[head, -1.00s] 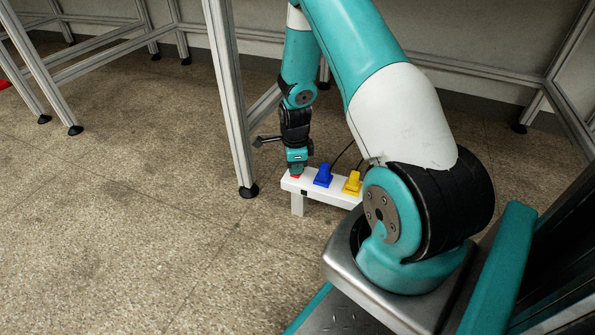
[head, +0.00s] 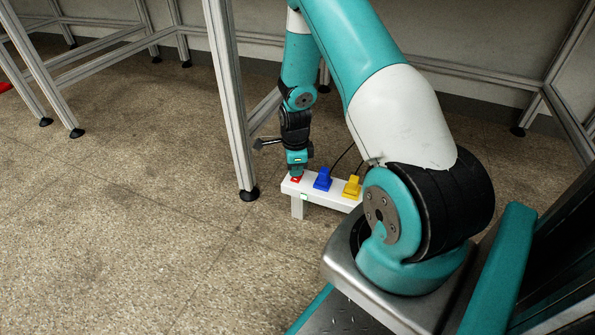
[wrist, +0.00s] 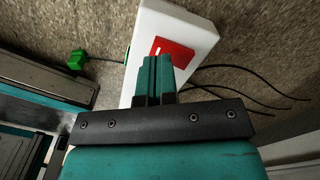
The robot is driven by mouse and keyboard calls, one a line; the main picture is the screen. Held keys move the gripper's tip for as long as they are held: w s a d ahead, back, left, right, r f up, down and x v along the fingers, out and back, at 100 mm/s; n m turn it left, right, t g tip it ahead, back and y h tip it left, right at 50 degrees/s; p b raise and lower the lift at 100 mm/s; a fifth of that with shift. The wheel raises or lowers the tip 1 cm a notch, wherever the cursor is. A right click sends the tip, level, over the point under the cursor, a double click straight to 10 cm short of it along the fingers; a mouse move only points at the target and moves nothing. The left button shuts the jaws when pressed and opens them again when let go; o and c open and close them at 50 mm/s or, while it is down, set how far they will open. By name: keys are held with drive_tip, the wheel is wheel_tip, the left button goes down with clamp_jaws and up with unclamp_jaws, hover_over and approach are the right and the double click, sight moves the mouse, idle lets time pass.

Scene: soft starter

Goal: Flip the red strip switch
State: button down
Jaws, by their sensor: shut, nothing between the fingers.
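The white power strip (head: 333,192) stands raised on a leg beside the table leg, and its end also shows in the wrist view (wrist: 185,22). The red switch (head: 295,180) is at its left end. In the wrist view the red switch (wrist: 176,58) is a red panel with a thin pale mark. My gripper (head: 297,173) is shut and empty, pointing down at the red switch. In the wrist view its fingertips (wrist: 157,60) overlap the near part of the red panel; I cannot tell whether they touch it. A small green patch (head: 304,197) shows on the strip's front side.
A blue plug (head: 323,179) and a yellow plug (head: 352,187) sit on the strip, with black cables behind. A metal table leg (head: 232,110) stands just left of the strip. A green block (wrist: 77,60) shows in the wrist view. The floor at left is open.

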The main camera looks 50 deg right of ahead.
sight(296, 178)
drive_tip(key=shift+r+p, duration=2.45)
drive_tip(key=shift+r, duration=0.25)
drive_tip(key=shift+f, duration=0.1)
